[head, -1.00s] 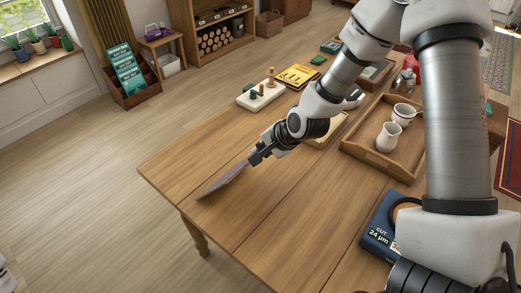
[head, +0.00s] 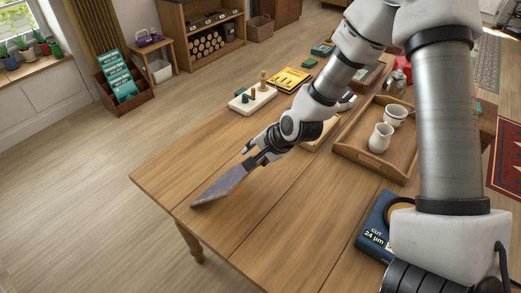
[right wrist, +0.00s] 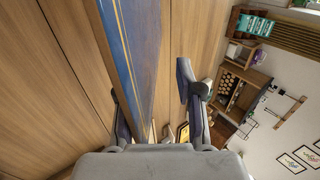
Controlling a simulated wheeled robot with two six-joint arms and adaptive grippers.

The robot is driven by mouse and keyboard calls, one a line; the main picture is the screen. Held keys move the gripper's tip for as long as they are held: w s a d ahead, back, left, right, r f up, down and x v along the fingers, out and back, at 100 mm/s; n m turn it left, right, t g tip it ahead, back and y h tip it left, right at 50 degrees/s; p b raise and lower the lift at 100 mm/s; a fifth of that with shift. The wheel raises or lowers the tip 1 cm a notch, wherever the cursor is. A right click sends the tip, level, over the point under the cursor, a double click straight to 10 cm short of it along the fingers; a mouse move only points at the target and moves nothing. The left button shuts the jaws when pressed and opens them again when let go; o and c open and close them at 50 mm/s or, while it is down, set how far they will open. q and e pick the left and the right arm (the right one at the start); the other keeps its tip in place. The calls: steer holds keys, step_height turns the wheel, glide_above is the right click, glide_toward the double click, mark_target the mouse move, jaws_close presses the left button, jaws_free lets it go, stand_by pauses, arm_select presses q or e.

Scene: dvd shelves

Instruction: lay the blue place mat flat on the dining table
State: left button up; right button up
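The blue place mat (head: 224,184) shows in the head view as a narrow, tilted panel over the near-left part of the dining table (head: 290,215). Its lower end is close to the tabletop; I cannot tell how much of it touches. In the right wrist view the mat (right wrist: 142,50), blue with a tan border line, runs between my fingers, nearer the left one. My right gripper (head: 250,156) is at the mat's upper end, fingers spread; in the right wrist view the gripper (right wrist: 150,90) has a clear gap to the right finger. My left gripper is out of view.
A wooden tray (head: 366,158) with a white jug and cup stands right of my forearm. A blue box (head: 372,232) lies near the right front. A white peg board (head: 252,99) and yellow book (head: 289,80) are farther back. The table's front-left area is bare.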

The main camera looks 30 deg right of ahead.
steer(key=v, duration=1.1)
steer(key=shift+s+r, duration=0.2)
